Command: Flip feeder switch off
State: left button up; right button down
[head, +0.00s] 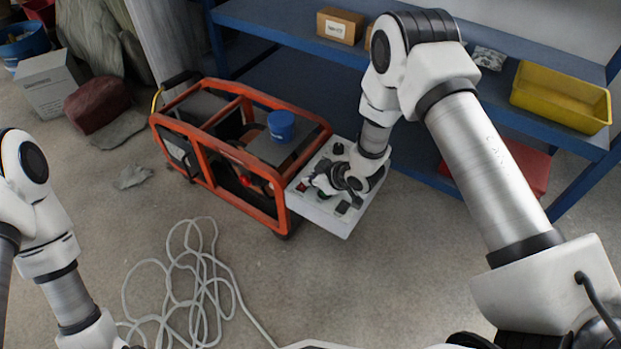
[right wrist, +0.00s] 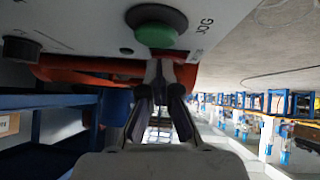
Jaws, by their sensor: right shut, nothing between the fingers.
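A white control panel (head: 331,222) sits at the right end of an orange-framed machine (head: 262,206). It carries a black knob (head: 338,148), a red control (head: 301,187) and a dark control (head: 342,207). I cannot tell which is the feeder switch. My right gripper (head: 325,184) is over the panel and hides part of it. In the right wrist view my right gripper (right wrist: 158,70) is shut and empty, its tips close to a green button (right wrist: 157,33) beside the word JOG. I cannot tell if they touch. A dark knob (right wrist: 20,50) is at left. My left gripper is out of view.
A blue cup (head: 281,125) stands on the machine. A blue shelf (head: 280,30) behind holds a cardboard box (head: 340,26) and a yellow bin (head: 561,96). A pale cable (head: 205,285) lies coiled on the floor. The floor in front of the panel is clear.

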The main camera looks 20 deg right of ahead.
jog(key=shift+s+a, duration=0.1)
jog(key=shift+s, duration=0.05)
jog(key=shift+s+a, duration=0.35)
jog(key=shift+a, duration=0.2)
jog(key=shift+r+p, duration=0.4)
jog(key=shift+p, duration=0.15)
jog(key=r+p, duration=0.2)
jog(key=r, duration=0.1)
jog(key=r+p, duration=0.1)
jog(key=p, duration=0.1)
jog(key=shift+s+r, duration=0.25)
jog(key=shift+s, duration=0.15)
jog(key=p+v, duration=0.1)
jog(key=v, duration=0.7)
jog(key=shift+s+p, duration=0.35)
jog(key=shift+d+r, duration=0.1)
jog(key=shift+d, duration=0.05)
